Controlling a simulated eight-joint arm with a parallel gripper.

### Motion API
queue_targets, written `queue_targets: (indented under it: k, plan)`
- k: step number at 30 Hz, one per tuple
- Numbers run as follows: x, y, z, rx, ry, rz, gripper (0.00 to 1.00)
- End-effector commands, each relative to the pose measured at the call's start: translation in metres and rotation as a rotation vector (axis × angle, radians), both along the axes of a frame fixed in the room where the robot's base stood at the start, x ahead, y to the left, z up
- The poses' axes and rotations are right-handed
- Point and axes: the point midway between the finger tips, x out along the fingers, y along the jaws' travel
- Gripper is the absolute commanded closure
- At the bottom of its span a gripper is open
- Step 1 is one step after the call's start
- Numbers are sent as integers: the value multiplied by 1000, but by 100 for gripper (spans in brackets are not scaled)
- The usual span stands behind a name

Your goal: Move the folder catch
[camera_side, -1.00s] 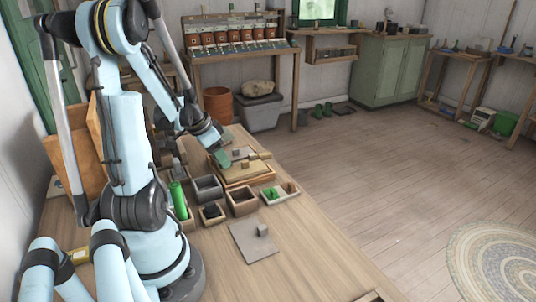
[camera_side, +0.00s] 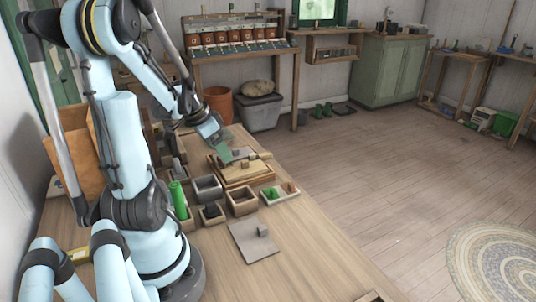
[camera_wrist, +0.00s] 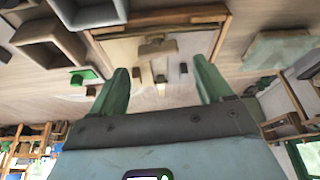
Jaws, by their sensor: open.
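A wooden framed board, apparently the folder (camera_side: 246,178), lies on the bench, and it also shows in the wrist view (camera_wrist: 205,17). On it are tan wooden pieces (camera_wrist: 158,47) and a small dark grey block (camera_wrist: 184,69); I cannot tell which part is the catch. My gripper (camera_side: 226,157) hangs over the left part of the board. In the wrist view my gripper (camera_wrist: 163,80) shows two green fingers wide apart, with nothing between their tips. The tan pieces and the dark block lie beyond and between the fingers. Contact with the board cannot be made out.
Open grey (camera_side: 207,188) and brown (camera_side: 242,202) boxes stand in front of the board. A grey plate with a small block (camera_side: 254,241) lies nearer. The bench front is mostly clear.

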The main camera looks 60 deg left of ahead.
Motion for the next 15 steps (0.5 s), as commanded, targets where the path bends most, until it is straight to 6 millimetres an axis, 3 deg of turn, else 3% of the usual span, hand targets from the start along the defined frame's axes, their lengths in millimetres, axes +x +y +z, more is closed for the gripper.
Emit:
queue_targets:
  k: [3,15]
  plan:
    - [1,-3,16,0,0,-2,21]
    - [23,-56,49,1,0,-6,21]
